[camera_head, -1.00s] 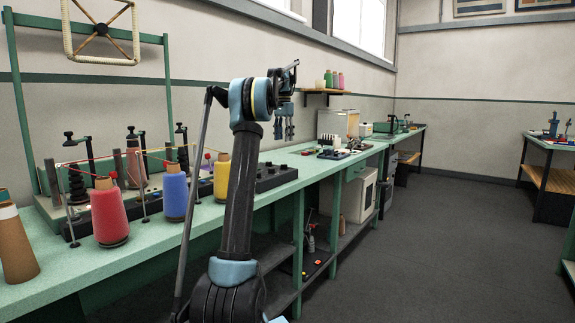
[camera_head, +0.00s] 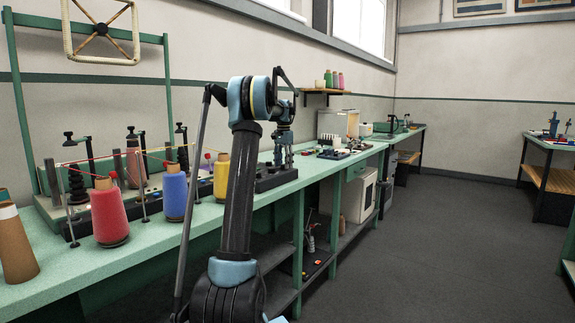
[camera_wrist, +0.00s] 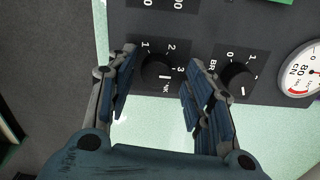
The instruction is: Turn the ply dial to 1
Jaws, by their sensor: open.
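My gripper (camera_head: 283,156) is low over the dark control panel (camera_head: 275,178) on the bench in the head view. In the wrist view my gripper (camera_wrist: 161,57) is open. A round black dial (camera_wrist: 156,70) marked 1, 2 and 3 lies between its two fingers, with a gap on each side. I take it for the ply dial; its name is partly hidden. A short pale mark shows on its lower right, on the side of the 3. I cannot tell its exact setting. My arm hides part of the panel in the head view.
A second black dial (camera_wrist: 237,80) sits close beside the right finger, and a round white gauge (camera_wrist: 300,72) is farther right. Yarn cones in red (camera_head: 109,214), blue (camera_head: 175,193) and yellow (camera_head: 221,178) stand along the bench, left of my arm.

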